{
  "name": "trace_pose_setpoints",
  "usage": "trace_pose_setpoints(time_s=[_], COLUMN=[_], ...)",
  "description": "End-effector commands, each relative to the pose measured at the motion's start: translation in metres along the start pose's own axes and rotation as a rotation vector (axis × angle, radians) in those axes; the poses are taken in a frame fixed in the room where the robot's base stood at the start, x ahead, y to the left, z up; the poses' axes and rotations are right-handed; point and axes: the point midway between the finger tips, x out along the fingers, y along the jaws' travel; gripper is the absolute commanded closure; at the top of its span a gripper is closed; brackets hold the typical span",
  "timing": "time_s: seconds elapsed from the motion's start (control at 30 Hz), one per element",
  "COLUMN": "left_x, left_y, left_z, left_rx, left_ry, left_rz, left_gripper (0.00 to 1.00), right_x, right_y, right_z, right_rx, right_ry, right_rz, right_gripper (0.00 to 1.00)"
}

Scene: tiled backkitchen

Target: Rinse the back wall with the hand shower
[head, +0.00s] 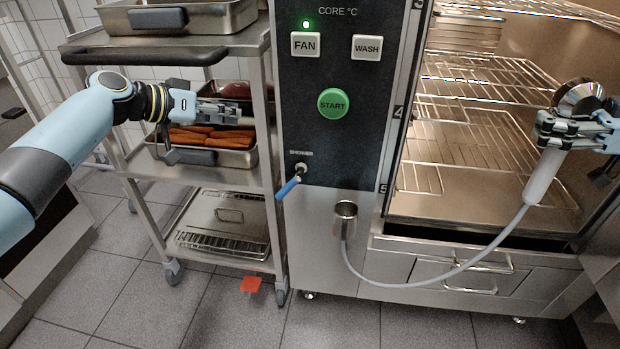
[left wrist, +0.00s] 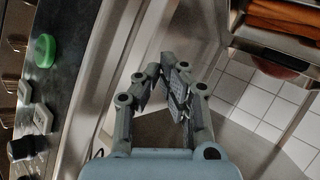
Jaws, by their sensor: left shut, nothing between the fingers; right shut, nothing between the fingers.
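The hand shower (head: 541,180), with a pale handle and shiny round head, is up in the air in front of the open oven chamber (head: 425,207) at the right. My right gripper (head: 549,130) is shut at the shower, its fingers crossing the handle just below the head; what lies between them is hidden. The grey hose (head: 455,272) sags from the handle to the empty metal holder (head: 346,210). The blue shower lever (head: 288,188) is on the panel. My left gripper (head: 238,112) is shut and empty before the trolley; it also shows in the left wrist view (left wrist: 172,62). Wire racks partly hide the chamber walls.
A steel trolley (head: 262,45) with trays, one of carrots (head: 225,141), stands left of the oven. The control panel (head: 335,140) has a green START button (head: 333,103). A red piece (head: 251,284) lies on the tiled floor, which is open in front.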

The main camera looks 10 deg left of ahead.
Motion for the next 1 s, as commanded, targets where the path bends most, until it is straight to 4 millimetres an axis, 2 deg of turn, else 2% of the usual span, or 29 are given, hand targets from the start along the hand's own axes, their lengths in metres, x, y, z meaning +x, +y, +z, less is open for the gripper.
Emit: trace_pose_setpoints(time_s=[0.13,0.23,0.4,0.5,0.57,0.67,0.77,1.0], left_x=[-0.020,-0.041,-0.062,-0.066,-0.067,-0.066,-0.057,-0.012], left_y=[0.016,0.034,0.058,0.061,0.061,0.061,0.059,0.052], left_z=[0.013,0.035,0.091,0.117,0.127,0.134,0.134,0.125], left_rx=[-0.352,-0.552,-0.640,-0.660,-0.668,-0.676,-0.678,-0.678], left_ry=[0.184,0.283,0.281,0.249,0.237,0.226,0.225,0.225], left_rz=[-0.058,-0.060,-0.068,-0.081,-0.087,-0.092,-0.092,-0.091], left_gripper=[1.00,1.00,1.00,1.00,1.00,1.00,1.00,1.00], right_x=[0.000,0.000,0.000,0.000,0.000,0.000,0.000,0.000], right_y=[0.000,0.000,0.000,0.000,0.000,0.000,0.000,0.000], right_z=[-0.001,-0.001,-0.001,-0.001,-0.001,-0.001,-0.001,-0.001], right_rx=[-0.001,-0.001,-0.001,-0.001,-0.001,-0.001,-0.001,-0.001], right_ry=[0.001,0.001,0.001,0.001,0.001,0.001,0.001,0.001], right_rz=[0.000,0.000,0.000,0.000,0.000,0.000,0.000,0.000], right_gripper=[1.00,1.00,1.00,1.00,1.00,1.00,1.00,1.00])
